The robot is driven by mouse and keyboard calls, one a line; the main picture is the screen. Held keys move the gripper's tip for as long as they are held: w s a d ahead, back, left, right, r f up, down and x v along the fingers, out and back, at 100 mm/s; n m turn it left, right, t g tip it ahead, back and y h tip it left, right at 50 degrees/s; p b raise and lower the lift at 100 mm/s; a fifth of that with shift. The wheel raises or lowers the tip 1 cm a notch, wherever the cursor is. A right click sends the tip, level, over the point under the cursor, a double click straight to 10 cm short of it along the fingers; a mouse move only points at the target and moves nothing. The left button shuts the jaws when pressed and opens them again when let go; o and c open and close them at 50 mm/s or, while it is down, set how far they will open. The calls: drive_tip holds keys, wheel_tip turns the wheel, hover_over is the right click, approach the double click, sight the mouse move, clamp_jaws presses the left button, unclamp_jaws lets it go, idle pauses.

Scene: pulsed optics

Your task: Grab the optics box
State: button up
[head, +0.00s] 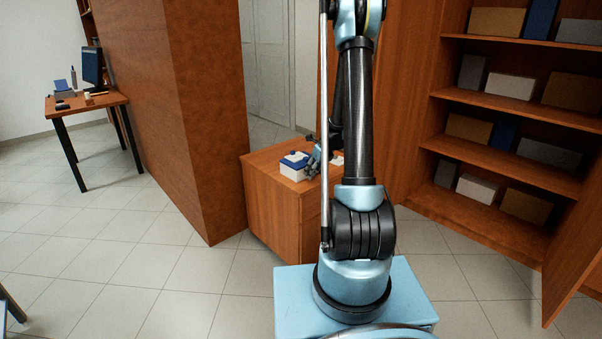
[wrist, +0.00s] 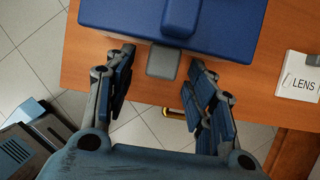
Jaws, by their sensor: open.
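The optics box (head: 295,165) is white with a blue lid and sits on top of a wooden cabinet (head: 273,212). In the wrist view its blue lid (wrist: 225,22) fills the top middle, with a grey latch (wrist: 163,62) on the near side. My gripper (wrist: 160,80) is open and empty, its two fingers spread to either side of the latch, at the box's near edge. In the head view my gripper (head: 314,161) is at the right side of the box, partly hidden behind my arm. I cannot tell whether the fingers touch the box.
A white item marked LENS (wrist: 301,76) lies on the cabinet top to the right of the box. A brass-coloured handle (wrist: 172,113) shows below the cabinet edge. Shelves with several boxes (head: 510,85) stand right. A desk with a monitor (head: 92,66) is far left.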

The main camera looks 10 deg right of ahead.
drive_tip(key=shift+c, duration=0.2)
clamp_jaws()
